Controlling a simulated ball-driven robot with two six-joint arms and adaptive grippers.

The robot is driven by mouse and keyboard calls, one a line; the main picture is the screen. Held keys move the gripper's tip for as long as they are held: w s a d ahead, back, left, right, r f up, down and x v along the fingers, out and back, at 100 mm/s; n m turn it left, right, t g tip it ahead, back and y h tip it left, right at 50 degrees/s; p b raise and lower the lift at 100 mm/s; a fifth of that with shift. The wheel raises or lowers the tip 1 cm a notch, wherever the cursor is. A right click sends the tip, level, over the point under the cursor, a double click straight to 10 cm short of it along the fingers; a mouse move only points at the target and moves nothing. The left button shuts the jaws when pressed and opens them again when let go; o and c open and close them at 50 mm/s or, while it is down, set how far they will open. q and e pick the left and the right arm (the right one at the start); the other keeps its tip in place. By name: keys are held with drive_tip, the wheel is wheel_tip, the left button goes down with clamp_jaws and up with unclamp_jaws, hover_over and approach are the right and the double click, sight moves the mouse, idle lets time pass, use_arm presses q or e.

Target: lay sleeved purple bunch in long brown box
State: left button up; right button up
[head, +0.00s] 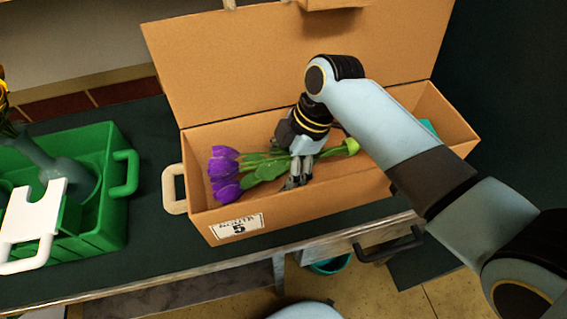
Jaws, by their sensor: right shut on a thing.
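The purple bunch (224,170) has purple blooms at the left, green leaves in the middle and pale green stem ends at the right. It lies lengthwise within the opening of the long brown box (345,196). My right gripper (297,182) reaches down into the box and is shut on the bunch around its middle. The gripper hides part of the stems, and I cannot make out a sleeve clearly. I cannot tell whether the bunch touches the box floor. My left gripper is not in view.
The box lid (215,65) stands open at the back. A cream handle (172,190) sticks out at the box's left end. A green crate (110,215) with a grey-green vase (62,165) and a white object (28,222) stands at the left. A teal thing (429,128) shows at the box's right end.

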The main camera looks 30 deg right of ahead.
drive_tip(key=shift+f, duration=0.3)
drive_tip(key=o, duration=1.5)
drive_tip(key=shift+o, duration=0.2)
drive_tip(key=shift+r, duration=0.3)
drive_tip(key=v, duration=1.2)
drive_tip(key=shift+r, duration=0.3)
drive_tip(key=shift+s+f, duration=0.1)
